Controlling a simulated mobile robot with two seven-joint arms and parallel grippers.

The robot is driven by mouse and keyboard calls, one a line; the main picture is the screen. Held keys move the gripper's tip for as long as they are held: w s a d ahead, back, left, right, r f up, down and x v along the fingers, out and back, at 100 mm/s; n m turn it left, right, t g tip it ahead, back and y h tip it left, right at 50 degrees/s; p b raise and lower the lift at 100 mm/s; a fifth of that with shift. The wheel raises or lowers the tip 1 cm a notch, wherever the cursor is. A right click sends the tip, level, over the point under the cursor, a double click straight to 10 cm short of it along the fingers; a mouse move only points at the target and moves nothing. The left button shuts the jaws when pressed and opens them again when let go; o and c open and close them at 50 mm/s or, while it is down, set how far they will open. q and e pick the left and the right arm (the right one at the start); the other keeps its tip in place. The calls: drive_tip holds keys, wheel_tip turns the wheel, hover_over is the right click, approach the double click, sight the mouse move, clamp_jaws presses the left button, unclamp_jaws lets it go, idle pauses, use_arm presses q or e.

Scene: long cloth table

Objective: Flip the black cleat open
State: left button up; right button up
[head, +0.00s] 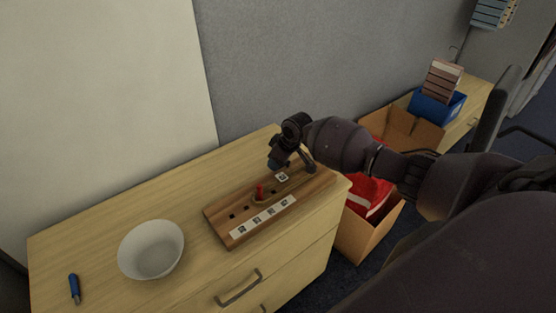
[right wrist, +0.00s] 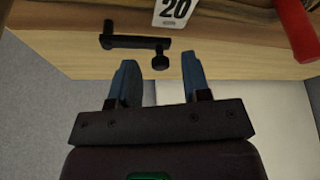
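A wooden board (head: 222,226) lies on the cabinet top, with a red peg (head: 260,191) standing on it and black and white labels. In the right wrist view, the black cleat (right wrist: 135,42) is a dark bar lying sideways, with a round knob at its right end, near a tag reading 20 (right wrist: 174,10). My right gripper (head: 291,165) is over the board's far right end. In the right wrist view its two blue fingers (right wrist: 160,75) are apart and empty, with the cleat's knob just ahead of the gap. In the head view the cleat is hard to make out by the gripper. My left gripper is out of view.
A white bowl (head: 151,249) and a blue-handled tool (head: 74,289) are on the left of the cabinet top (head: 110,210). A grey wall panel (head: 290,60) rises behind. An open cardboard box (head: 368,232) with red contents is right of the cabinet.

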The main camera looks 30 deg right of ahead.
drive_tip(key=shift+s+d+r, duration=0.1)
drive_tip(key=shift+s+r, duration=0.05)
drive_tip(key=shift+r, duration=0.25)
drive_tip(key=p+v, duration=0.1)
drive_tip(key=v, duration=0.9)
